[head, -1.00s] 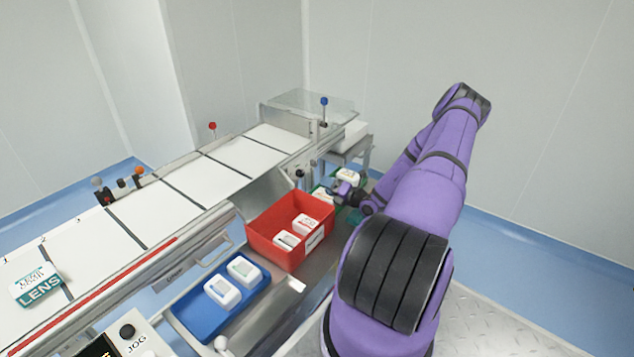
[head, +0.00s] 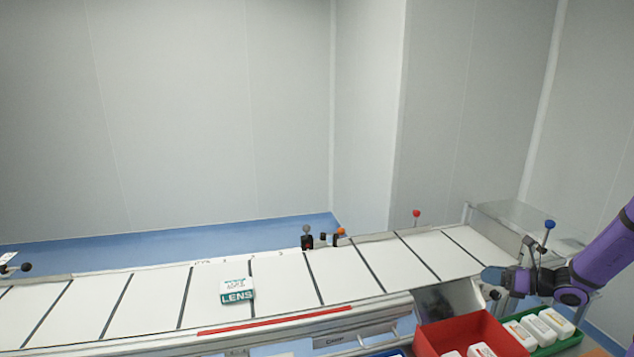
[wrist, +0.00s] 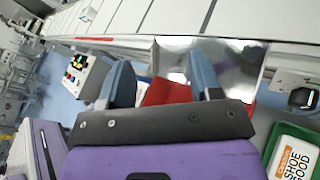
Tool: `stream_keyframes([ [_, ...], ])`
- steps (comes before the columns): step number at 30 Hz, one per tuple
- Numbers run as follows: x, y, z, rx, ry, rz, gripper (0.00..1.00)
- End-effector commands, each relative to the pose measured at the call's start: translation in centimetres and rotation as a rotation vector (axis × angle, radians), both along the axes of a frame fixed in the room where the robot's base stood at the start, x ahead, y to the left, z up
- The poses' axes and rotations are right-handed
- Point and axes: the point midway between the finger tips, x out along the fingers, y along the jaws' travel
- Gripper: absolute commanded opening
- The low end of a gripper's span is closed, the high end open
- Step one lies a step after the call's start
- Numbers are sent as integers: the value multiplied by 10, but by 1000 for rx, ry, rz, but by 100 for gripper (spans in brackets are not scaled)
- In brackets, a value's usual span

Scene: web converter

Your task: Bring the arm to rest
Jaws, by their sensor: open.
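My purple arm comes in from the right in the head view, and my gripper (head: 510,279) is raised near the right end of the conveyor, above the bins. In the wrist view my gripper (wrist: 158,78) shows two grey-blue fingers spread apart with nothing between them. Beyond the fingers lie the red bin (wrist: 170,92) and a shiny metal panel.
The white conveyor (head: 150,300) carries a LENS pack (head: 236,289). A red bin (head: 470,335) and a green tray (head: 572,342) with white packs stand at lower right. A blue-knobbed lever (head: 549,225) rises close behind my gripper. The space above the conveyor is clear.

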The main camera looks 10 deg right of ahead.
Motion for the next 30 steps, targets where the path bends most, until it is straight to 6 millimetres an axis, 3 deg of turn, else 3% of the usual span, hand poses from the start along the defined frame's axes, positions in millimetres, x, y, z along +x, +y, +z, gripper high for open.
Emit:
stream_keyframes([
  [3, 2, 35, 36, -151, -33, 157, 58],
  [14, -21, 129, 123, -575, -164, 601, 58],
  [21, -52, 183, 175, -844, -279, 882, 58],
  [30, -105, 236, 230, -1167, -450, 1208, 58],
])
